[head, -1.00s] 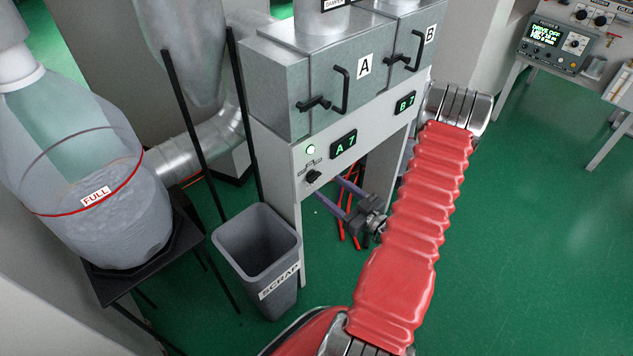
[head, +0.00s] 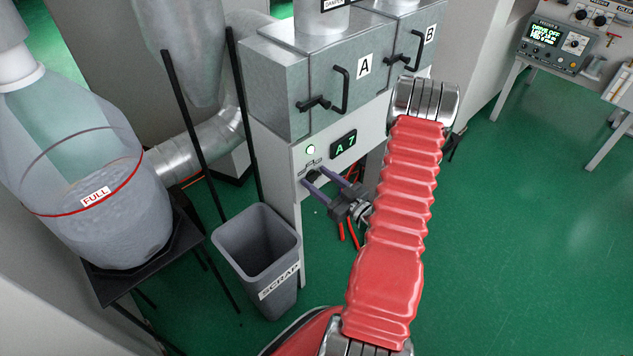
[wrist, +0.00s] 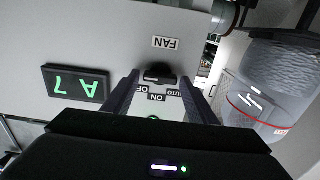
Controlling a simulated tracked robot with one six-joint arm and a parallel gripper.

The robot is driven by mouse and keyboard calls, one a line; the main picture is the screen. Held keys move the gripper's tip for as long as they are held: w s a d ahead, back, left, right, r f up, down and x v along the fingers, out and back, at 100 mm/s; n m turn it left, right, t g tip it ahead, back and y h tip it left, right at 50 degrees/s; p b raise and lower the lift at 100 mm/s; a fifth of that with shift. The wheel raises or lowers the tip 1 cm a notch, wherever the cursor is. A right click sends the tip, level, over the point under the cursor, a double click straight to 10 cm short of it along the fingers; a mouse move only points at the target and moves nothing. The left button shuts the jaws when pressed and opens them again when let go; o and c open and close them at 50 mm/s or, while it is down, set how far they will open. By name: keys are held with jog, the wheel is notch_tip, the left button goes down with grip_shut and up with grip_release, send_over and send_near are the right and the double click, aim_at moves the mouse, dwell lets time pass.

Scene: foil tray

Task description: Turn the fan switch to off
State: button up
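The fan switch (head: 313,176) is a small black knob on the grey panel front, below a lit round lamp (head: 310,149). In the wrist view, the knob (wrist: 158,76) appears upside down with its FAN label (wrist: 165,43) and OFF, ON and AUTO marks. Which mark it points at is unclear. My gripper (head: 316,178) is open, with purple-grey fingers reaching toward the panel. In the wrist view, the fingers of my gripper (wrist: 157,92) flank the knob with gaps on both sides. I see no contact.
A green A 7 display (head: 344,144) is right of the switch, beneath the hopper doors with black handles. A grey SCRAP bin (head: 258,240) stands below left. A clear FULL bag (head: 100,190) sits on a black stand at left. Green floor is open at right.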

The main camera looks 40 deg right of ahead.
jog(key=c, duration=0.7)
jog(key=shift+a, duration=0.55)
jog(key=shift+c, duration=0.3)
jog(key=shift+d, duration=0.25)
jog(key=shift+c, duration=0.3)
jog(key=shift+d, duration=0.1)
jog(key=shift+n, duration=0.4)
jog(key=n, duration=0.4)
jog(key=shift+f, duration=0.1)
jog(key=shift+f+n, duration=0.1)
jog(key=shift+n, duration=2)
jog(key=shift+a, duration=0.2)
